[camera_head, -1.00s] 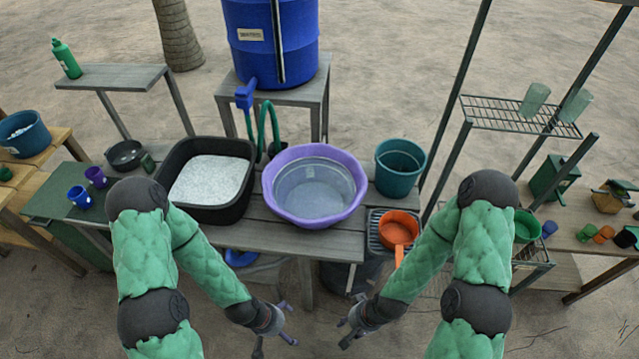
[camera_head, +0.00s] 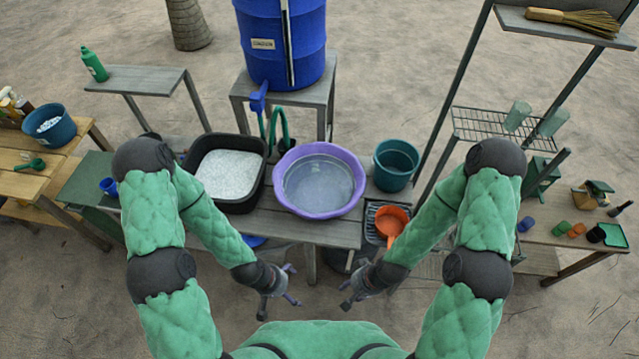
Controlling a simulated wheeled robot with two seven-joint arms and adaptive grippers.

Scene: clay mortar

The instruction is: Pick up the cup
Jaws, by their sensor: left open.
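Several cups are in view, and I cannot tell which one the task means. A blue cup (camera_head: 108,187) stands on the green-topped table at left, close to my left upper arm. Two translucent green cups (camera_head: 517,115) are on the wire rack at right. Small blue (camera_head: 525,224), green (camera_head: 559,229) and orange (camera_head: 577,230) cups are on the right table. My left gripper (camera_head: 288,288) is open and empty in front of the middle table, low and away from all cups. My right gripper (camera_head: 346,293) looks open and empty, facing it across a gap.
A black tub (camera_head: 257,188) of pale grains, a purple basin (camera_head: 348,207), a teal bucket (camera_head: 397,165) and an orange dipper (camera_head: 391,221) crowd the middle table. A blue barrel (camera_head: 290,50) stands behind. Open sand lies between the tables.

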